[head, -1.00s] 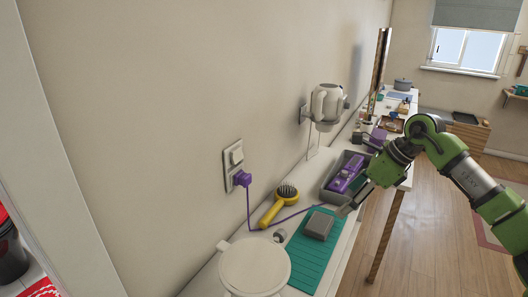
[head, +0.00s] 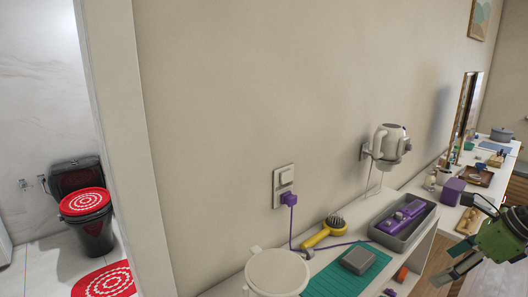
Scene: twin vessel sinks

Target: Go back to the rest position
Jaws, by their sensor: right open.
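My right gripper (head: 456,240) is at the lower right edge of the head view, green and black. Its two fingers are spread wide and point left, with nothing between them. It is in front of the white counter, to the right of the grey tray (head: 428,234) that holds a purple device (head: 402,215). The rest of my right arm is cut off by the picture edge. My left gripper is not in view.
The counter holds a yellow-handled brush (head: 318,238), a grey block (head: 358,261) on a green mat (head: 325,284), a white round lid (head: 277,272) and a small red-orange item (head: 401,273). A white kettle-like appliance (head: 388,142) hangs on the wall. A black toilet (head: 95,232) stands at left.

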